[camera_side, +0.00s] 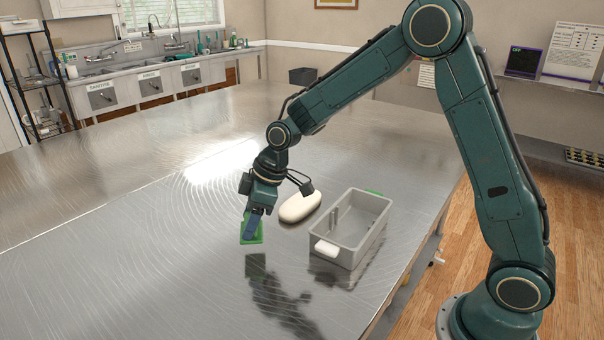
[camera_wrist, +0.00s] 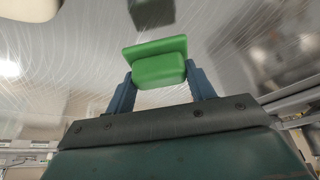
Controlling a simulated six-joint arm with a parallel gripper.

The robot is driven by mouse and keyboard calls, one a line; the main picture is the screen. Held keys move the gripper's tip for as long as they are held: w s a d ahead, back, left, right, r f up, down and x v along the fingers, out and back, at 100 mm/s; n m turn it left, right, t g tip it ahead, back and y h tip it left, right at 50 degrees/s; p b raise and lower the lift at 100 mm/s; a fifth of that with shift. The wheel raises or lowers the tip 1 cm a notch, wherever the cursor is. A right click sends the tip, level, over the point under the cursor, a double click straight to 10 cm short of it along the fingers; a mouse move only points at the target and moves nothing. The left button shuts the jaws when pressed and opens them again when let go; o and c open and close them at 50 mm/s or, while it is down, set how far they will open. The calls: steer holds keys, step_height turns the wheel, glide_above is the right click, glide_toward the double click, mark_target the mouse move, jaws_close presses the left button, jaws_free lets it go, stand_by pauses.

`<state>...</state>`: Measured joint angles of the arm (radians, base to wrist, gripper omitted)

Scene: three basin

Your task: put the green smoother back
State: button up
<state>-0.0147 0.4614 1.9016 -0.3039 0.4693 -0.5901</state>
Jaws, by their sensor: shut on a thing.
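The green smoother (camera_side: 252,231) is held in my gripper (camera_side: 254,215) above the metal table, to the left of the white oval thing and the grey bin. In the wrist view the green smoother (camera_wrist: 158,64) sits between the two blue fingers of my gripper (camera_wrist: 160,84), which are shut on its sides. Its flat plate faces away from the wrist. A dark reflection of it shows on the table below, apart from it.
A white oval thing (camera_side: 299,206) lies on the table just right of my gripper. The table (camera_side: 120,255) at left is clear.

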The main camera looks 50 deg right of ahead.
steer(key=shift+f, duration=2.15)
steer(key=shift+f, duration=0.15)
steer(key=o, duration=1.1)
steer(key=shift+c, duration=0.2)
steer(key=v, duration=1.2)
steer(key=shift+r, duration=0.25)
